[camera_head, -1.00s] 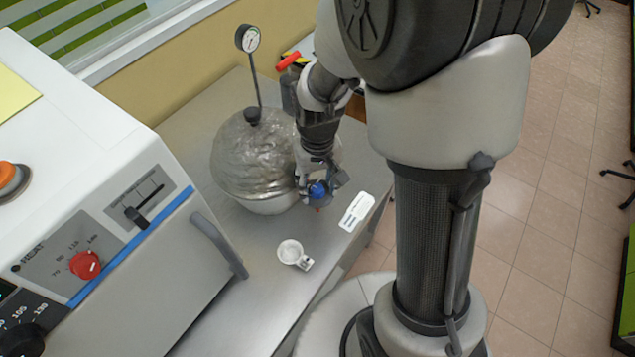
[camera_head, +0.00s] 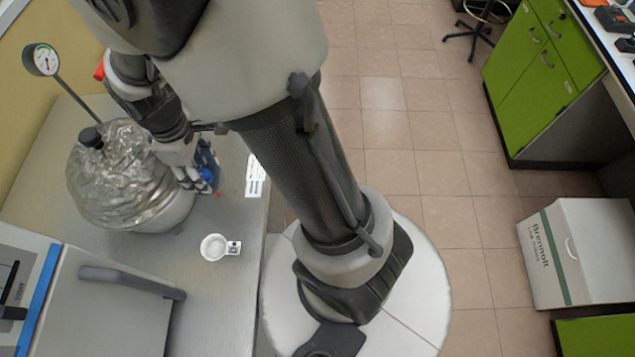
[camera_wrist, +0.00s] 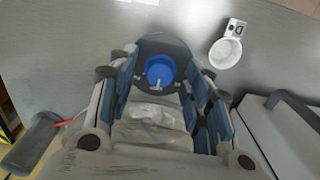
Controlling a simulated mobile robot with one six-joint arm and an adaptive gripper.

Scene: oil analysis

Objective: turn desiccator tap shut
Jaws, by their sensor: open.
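The desiccator (camera_head: 118,178) is a foil-wrapped dome on a pale base, with a dark knob on top, standing on the metal bench. Its blue tap (camera_wrist: 160,69) shows in the wrist view between the two fingers of my gripper (camera_wrist: 162,82). In the head view, my gripper (camera_head: 200,172) is at the desiccator's right side, pointing down, with the blue tap partly hidden behind its fingers. The fingers are open, one on either side of the tap; whether they touch it I cannot tell.
A pressure gauge (camera_head: 42,60) stands behind the desiccator. A small white cup (camera_head: 214,247) and a white label (camera_head: 256,176) lie on the bench. An oven-like appliance (camera_head: 100,310) is in front. A red-handled grey cylinder (camera_wrist: 32,148) shows at the wrist view's left.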

